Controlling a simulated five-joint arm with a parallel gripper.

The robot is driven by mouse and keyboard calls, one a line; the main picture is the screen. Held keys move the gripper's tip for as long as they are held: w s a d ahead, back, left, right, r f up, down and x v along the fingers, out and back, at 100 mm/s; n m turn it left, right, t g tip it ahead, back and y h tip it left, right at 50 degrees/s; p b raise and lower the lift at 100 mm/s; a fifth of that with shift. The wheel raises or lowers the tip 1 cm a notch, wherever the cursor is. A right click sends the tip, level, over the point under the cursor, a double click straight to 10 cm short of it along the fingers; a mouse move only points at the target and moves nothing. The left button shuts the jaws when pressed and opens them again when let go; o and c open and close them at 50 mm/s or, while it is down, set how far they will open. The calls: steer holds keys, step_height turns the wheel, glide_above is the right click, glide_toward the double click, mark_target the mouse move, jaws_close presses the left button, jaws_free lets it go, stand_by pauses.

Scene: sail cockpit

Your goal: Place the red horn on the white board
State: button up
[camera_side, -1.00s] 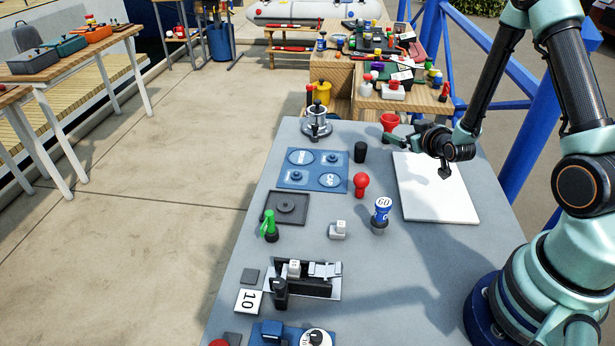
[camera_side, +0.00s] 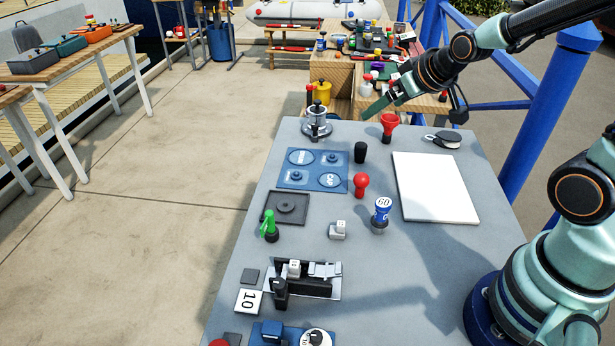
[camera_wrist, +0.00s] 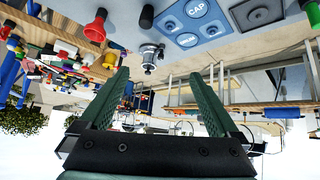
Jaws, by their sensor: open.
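The red horn (camera_side: 388,127), a flared red piece, stands on the grey table near its far edge. In the wrist view the horn (camera_wrist: 95,26) is at the upper left. The white board (camera_side: 437,187) lies flat and bare on the right of the table, nearer the camera than the horn. My gripper (camera_side: 372,109) is raised near the table's far edge, just above and left of the horn in the side view. In the wrist view its green fingers (camera_wrist: 160,72) are spread with nothing between them; the horn is outside them.
A metal pot (camera_side: 316,121) stands at the far left corner. A black-and-white pulley (camera_side: 444,140) lies behind the board. A cluttered wooden bench (camera_side: 400,104) is beyond.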

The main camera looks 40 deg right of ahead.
steer(key=shift+o, duration=0.2)
steer(key=s+a+r+g, duration=0.1)
steer(key=s+a+r, duration=0.1)
steer(key=s, duration=0.3)
steer(key=s+a+r+g+y, duration=0.1)
steer(key=s+a+r, duration=0.2)
steer(key=s, duration=0.2)
steer(key=shift+a+n+g, duration=0.3)
steer(key=shift+s+a, duration=0.1)
steer(key=shift+s, duration=0.25)
